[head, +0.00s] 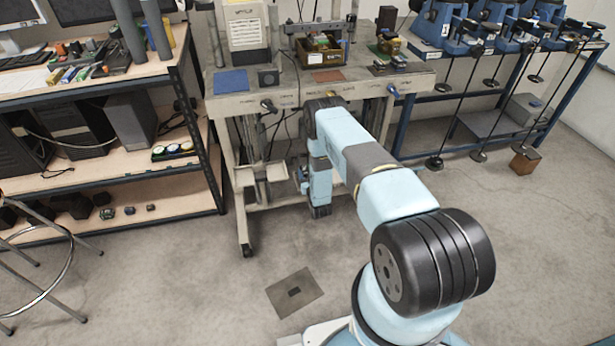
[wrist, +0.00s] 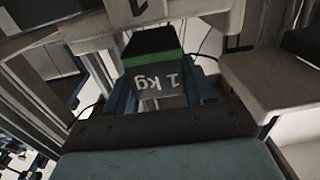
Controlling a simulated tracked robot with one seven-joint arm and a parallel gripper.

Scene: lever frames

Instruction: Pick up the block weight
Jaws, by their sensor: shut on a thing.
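The block weight (wrist: 157,80) is dark grey with a green band and a "1 kg" label that reads upside down in the wrist view. My gripper (wrist: 165,92) is shut on it, with a finger on each side. In the head view my gripper (head: 303,174) is low in front of the workbench, left of my forearm. I cannot make out the block weight there. In the wrist view pale bench parts show close behind and beside the block.
The workbench (head: 330,92) carries a blue mat (head: 231,81) and several small items. A pale ledge (head: 262,173) sits left of my gripper. Shelves stand left; lever frames (head: 450,25) with hanging rods stand right, a brown block (head: 525,160) below. Open floor lies in front.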

